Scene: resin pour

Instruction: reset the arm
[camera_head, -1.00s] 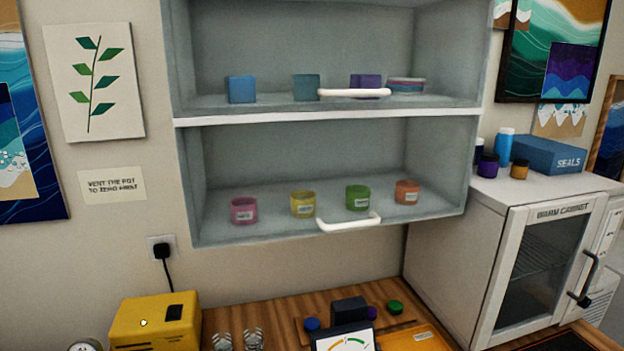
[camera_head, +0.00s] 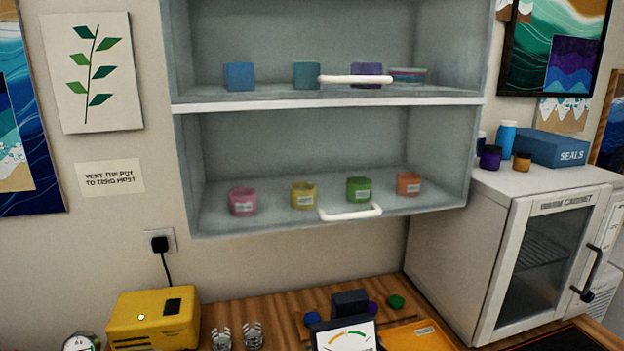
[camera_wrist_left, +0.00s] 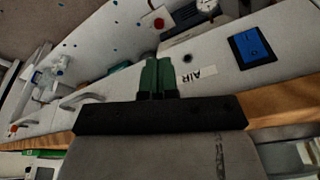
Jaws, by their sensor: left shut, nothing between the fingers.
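My left gripper (camera_wrist_left: 158,78) shows in the left wrist view with its two green fingers together and nothing between them. Neither gripper shows in the head view. In the wrist view, the fingers are in front of a pale surface with an AIR label (camera_wrist_left: 200,76) and a blue switch (camera_wrist_left: 252,47). I cannot tell how far the fingers are from that surface.
A wall cabinet (camera_head: 330,109) holds several jars and boxes on two shelves. Below it, the wooden bench (camera_head: 280,312) carries a yellow box (camera_head: 152,318), glasses (camera_head: 222,338), a dial meter (camera_head: 345,336) and an orange tray (camera_head: 414,336). A warm cabinet (camera_head: 440,262) stands right.

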